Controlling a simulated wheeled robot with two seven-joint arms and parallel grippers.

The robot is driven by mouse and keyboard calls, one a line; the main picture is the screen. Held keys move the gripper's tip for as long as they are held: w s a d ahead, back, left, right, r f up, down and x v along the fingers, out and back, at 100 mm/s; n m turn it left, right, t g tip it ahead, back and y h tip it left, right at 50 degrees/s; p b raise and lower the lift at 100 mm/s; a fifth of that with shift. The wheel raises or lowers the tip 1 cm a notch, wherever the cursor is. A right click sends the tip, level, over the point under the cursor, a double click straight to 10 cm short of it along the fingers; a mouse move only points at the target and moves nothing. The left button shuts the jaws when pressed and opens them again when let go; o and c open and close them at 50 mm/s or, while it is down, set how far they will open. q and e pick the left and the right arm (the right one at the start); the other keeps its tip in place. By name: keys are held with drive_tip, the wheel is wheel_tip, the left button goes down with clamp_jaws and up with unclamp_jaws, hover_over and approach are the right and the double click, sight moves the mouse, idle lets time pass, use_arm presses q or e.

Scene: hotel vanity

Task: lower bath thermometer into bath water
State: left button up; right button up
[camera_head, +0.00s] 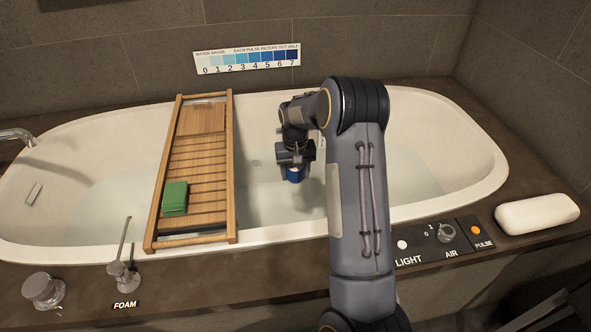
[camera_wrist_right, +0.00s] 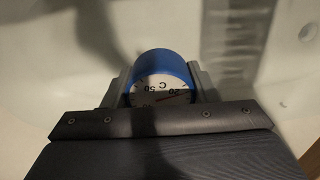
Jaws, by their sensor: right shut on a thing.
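The bath thermometer (camera_head: 294,175) is a small blue round thing held over the bathtub, right of the wooden tray. In the right wrist view the thermometer (camera_wrist_right: 164,82) shows a blue rim and a pale dial with numbers and a "C". My right gripper (camera_head: 295,160) is shut on it, with one finger on each side of the rim. The bath water (camera_head: 262,205) looks clear and pale inside the white tub. I cannot tell whether the thermometer touches the water. My left gripper is not in view.
A wooden bath tray (camera_head: 205,147) lies across the tub, with a green cloth (camera_head: 175,198) on it. A control panel (camera_head: 445,240) and a white cushion (camera_head: 537,213) are on the right rim. A faucet (camera_head: 18,135) is at the left. A water shade chart (camera_head: 247,57) is on the wall.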

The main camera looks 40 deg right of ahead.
wheel_tip(320, 180, down, 15)
drive_tip(key=b, duration=1)
drive_tip(key=shift+f, duration=0.1)
drive_tip(key=o, duration=1.1)
drive_tip(key=shift+r+p, duration=1.65)
drive_tip(key=shift+r, duration=2.25)
